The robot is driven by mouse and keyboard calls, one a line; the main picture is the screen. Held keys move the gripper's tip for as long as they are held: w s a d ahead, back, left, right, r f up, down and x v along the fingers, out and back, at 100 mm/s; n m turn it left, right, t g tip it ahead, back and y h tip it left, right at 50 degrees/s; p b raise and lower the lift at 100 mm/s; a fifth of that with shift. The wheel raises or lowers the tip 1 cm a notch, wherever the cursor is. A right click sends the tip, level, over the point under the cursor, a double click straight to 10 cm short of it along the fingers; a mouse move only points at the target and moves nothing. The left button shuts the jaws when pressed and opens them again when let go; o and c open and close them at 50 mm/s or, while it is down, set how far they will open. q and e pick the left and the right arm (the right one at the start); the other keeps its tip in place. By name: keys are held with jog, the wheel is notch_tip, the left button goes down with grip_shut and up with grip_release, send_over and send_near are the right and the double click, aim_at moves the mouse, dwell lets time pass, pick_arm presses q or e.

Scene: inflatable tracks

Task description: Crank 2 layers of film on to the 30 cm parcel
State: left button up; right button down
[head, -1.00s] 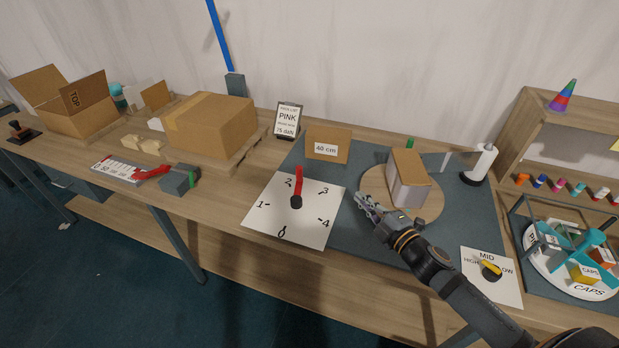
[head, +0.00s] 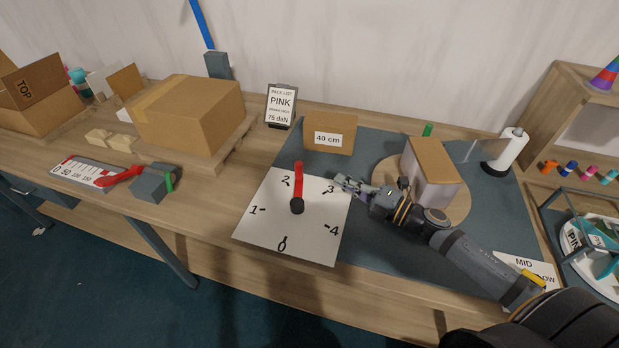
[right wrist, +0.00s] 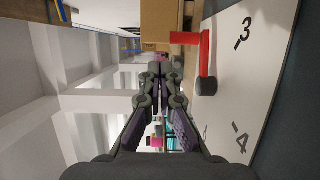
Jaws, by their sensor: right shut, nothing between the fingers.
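The parcel (head: 433,170), a brown box with pale sides, stands on a round wooden turntable (head: 457,208). The film roll (head: 506,150) is white and upright to its right. The crank is a red handle (head: 298,178) on a dark hub, standing on a white dial (head: 262,225) marked 0 to 4; in the head view it rises between 2 and 3. The handle also shows in the right wrist view (right wrist: 205,52). My right gripper (head: 338,182) is shut and empty, near the 3, right of the handle and apart from it. My left gripper is not in view.
A box labelled 40 cm (head: 328,138) stands behind the dial. A pack-list sign (head: 281,105) reads PINK, 75 daN. A large carton (head: 190,115) and a red-handled gauge (head: 95,173) are on the left. A MID selector card (head: 522,264) lies front right, partly behind my arm.

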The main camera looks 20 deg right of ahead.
aim_at(302, 170)
jog(key=f, duration=0.1)
jog(key=f+b, duration=0.2)
jog(key=f, duration=0.1)
jog(key=shift+w, duration=0.3)
jog(key=shift+r, duration=0.15)
jog(key=shift+b+x, duration=0.5)
jog(key=shift+x, duration=0.75)
jog(key=p+x, duration=0.2)
jog(key=x, duration=0.4)
jog(key=shift+w+a, duration=0.5)
jog(key=shift+w, duration=0.05)
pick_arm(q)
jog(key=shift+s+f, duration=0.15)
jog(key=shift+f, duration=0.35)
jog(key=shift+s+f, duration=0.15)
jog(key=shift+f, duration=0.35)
